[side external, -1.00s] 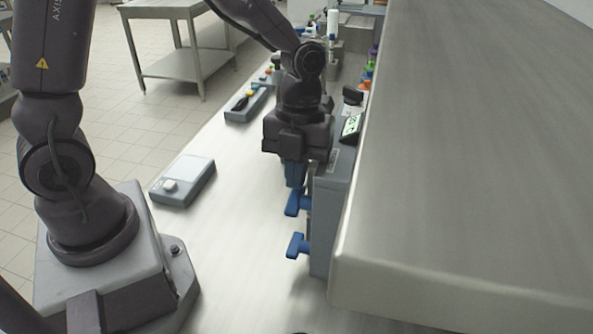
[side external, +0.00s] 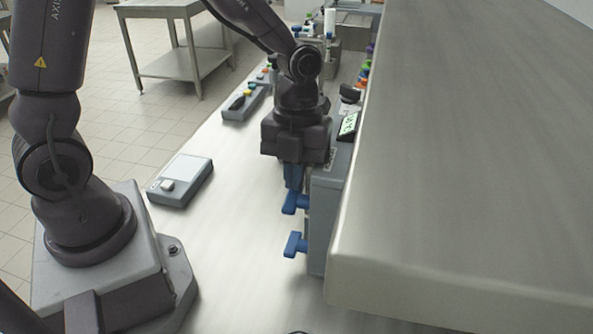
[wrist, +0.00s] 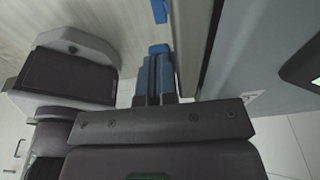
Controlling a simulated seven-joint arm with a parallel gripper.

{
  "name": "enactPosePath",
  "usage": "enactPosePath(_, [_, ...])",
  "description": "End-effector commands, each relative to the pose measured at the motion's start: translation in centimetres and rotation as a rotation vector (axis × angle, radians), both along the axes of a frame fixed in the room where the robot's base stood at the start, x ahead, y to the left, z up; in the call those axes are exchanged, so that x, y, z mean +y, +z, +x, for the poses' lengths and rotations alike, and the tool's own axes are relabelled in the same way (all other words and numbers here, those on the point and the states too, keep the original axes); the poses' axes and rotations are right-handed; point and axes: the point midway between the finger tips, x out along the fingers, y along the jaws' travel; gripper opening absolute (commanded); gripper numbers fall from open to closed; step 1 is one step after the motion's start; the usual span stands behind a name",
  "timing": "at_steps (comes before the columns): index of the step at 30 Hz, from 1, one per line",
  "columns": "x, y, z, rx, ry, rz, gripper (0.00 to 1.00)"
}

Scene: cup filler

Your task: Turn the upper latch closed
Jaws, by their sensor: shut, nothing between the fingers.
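The upper latch (side external: 294,203) is a blue handle on the left face of the grey machine (side external: 325,215). The lower latch (side external: 294,244) is a similar blue handle below it in the side external view. My gripper (side external: 293,180) points down directly above the upper latch, with blue fingers shut and nothing between them. The fingertips are at or very near the latch; I cannot tell if they touch. In the wrist view the blue fingers (wrist: 155,75) lie side by side, close to the machine's edge. A blue piece (wrist: 159,10) shows beyond them, and I cannot tell which latch it is.
A grey slab (side external: 460,170) fills the right side, close beside the machine. A grey device with a button (side external: 181,180) and a tray with small tools (side external: 243,102) lie on the counter (side external: 235,230). The counter left of the latches is clear.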

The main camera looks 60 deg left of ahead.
Motion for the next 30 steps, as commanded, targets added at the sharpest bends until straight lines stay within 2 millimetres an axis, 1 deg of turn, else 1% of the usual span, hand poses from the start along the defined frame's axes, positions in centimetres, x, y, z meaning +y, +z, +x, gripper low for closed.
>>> enactPosePath(1, [-0.3, -0.4, -0.9, 0.029, -0.01, 0.0, 0.0])
enactPosePath(5, [-0.4, 0.1, -0.9, 0.028, -0.012, -0.001, 0.0])
enactPosePath(8, [-0.3, 1.3, -0.7, 0.018, -0.007, -0.001, 0.0])
enactPosePath(11, [-0.2, 3.3, -0.4, 0.004, -0.001, 0.001, 0.0])
enactPosePath(12, [-0.2, 4.3, -0.3, -0.001, 0.003, 0.002, 0.0])
enactPosePath(18, [1.0, 8.8, 0.9, -0.002, 0.004, 0.001, 0.0])
enactPosePath(22, [1.5, 11.1, 1.5, -0.002, 0.001, 0.001, 0.0])
enactPosePath(26, [1.9, 12.6, 1.9, 0.0, 0.001, 0.0, 0.0])
enactPosePath(27, [2.0, 12.9, 2.0, 0.002, 0.001, 0.0, 0.05])
enactPosePath(29, [2.3, 13.2, 2.1, 0.0, 0.008, 0.0, 0.18])
enactPosePath(30, [2.8, 13.2, 2.1, 0.007, 0.023, -0.001, 0.28])
